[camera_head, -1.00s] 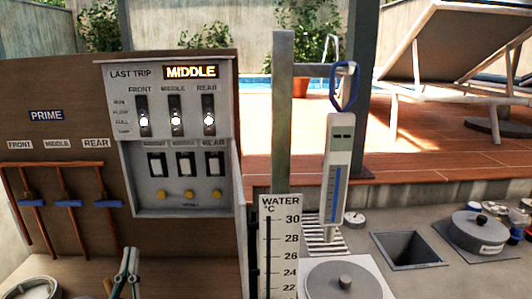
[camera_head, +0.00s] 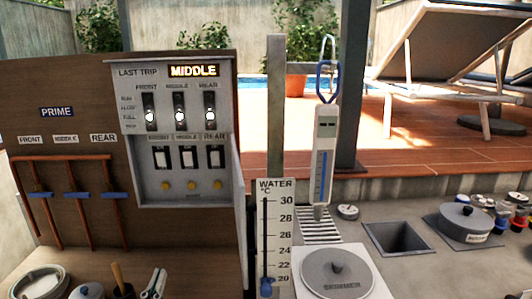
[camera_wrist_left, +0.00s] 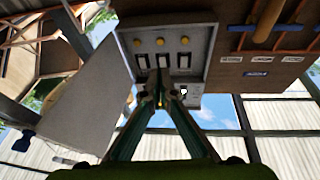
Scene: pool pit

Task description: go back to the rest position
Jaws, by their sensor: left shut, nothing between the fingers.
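My left gripper (camera_head: 154,284) shows only by its tips at the bottom edge of the head view, low in front of the brown board. In the left wrist view its two green fingers (camera_wrist_left: 164,92) are brought together, with nothing between them. The grey control panel (camera_head: 226,172) stands upright on the board beyond the tips, and they look apart from it. It also shows upside down in the left wrist view (camera_wrist_left: 200,30). Its display (camera_head: 194,71) reads MIDDLE. My right gripper is in neither view.
A round pot (camera_head: 40,282), a blue-grey lid (camera_head: 87,291) and a cup with a wooden handle (camera_head: 117,275) are left of the tips. A water gauge (camera_head: 275,225), a hanging thermometer (camera_head: 323,150), a skimmer lid (camera_head: 337,270) and a square opening (camera_head: 402,238) lie to the right.

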